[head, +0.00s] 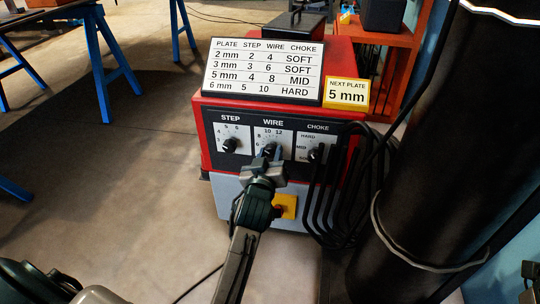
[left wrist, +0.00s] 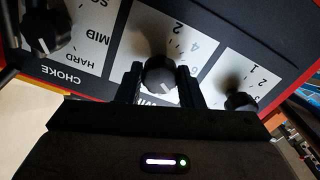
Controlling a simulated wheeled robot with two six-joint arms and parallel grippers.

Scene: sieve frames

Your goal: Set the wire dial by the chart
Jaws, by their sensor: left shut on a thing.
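The wire dial (head: 268,149) is a black knob at the middle of the machine's front panel, under the label WIRE. My left gripper (head: 267,160) reaches up from below and is shut on this knob. In the left wrist view the panel shows upside down, with the wire dial (left wrist: 158,75) between my two dark fingers (left wrist: 160,88). I cannot read its setting surely. The chart (head: 262,70) stands on top, and its 5 mm row reads step 4, wire 8, choke MID. The yellow-edged card (head: 346,94) reads NEXT PLATE 5 mm. My right gripper is out of view.
The step dial (head: 230,145) and choke dial (head: 316,152) sit close on either side of the wire dial. A yellow switch plate (head: 285,206) is below. Black cables (head: 345,190) hang at the machine's right. Blue trestle legs (head: 117,50) stand back left; open floor lies left.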

